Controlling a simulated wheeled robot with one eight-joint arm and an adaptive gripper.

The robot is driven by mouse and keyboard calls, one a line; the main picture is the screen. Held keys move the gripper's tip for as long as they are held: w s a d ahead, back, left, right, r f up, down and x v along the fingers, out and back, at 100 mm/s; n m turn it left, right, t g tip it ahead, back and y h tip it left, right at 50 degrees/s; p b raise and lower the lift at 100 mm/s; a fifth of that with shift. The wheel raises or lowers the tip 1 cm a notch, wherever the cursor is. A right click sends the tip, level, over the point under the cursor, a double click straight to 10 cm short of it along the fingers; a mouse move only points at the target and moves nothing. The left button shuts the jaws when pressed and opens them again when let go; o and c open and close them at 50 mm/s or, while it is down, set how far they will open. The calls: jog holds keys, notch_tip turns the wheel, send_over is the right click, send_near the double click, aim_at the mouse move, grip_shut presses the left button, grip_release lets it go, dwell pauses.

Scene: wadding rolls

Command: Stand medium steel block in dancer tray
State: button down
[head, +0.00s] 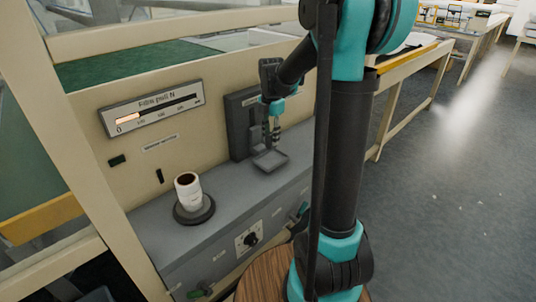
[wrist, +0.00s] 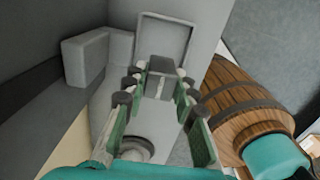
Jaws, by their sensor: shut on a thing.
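My gripper (head: 271,136) hangs over the grey bench, just above a small square tray with a raised rim (head: 270,161). In the wrist view my gripper (wrist: 158,82) has its green-sided fingers closed around a dark grey block (wrist: 160,66), which I take to be the medium steel block. The block sits between the dark fingertip pads. The square tray (wrist: 165,35) shows just beyond the block in the wrist view. I cannot tell whether the block touches the tray. In the head view the block is too small and dark to tell apart from the fingers.
A white roll (head: 188,191) stands on a dark round disc (head: 194,212) at the left of the bench. A dark upright panel (head: 239,124) stands behind the tray. A gauge (head: 152,108) is on the back wall. A knob plate (head: 250,239) is on the bench front.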

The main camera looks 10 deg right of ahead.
jog(key=shift+f, duration=3)
jog(key=shift+f, duration=0.1)
jog(key=c, duration=1.2)
grip_release()
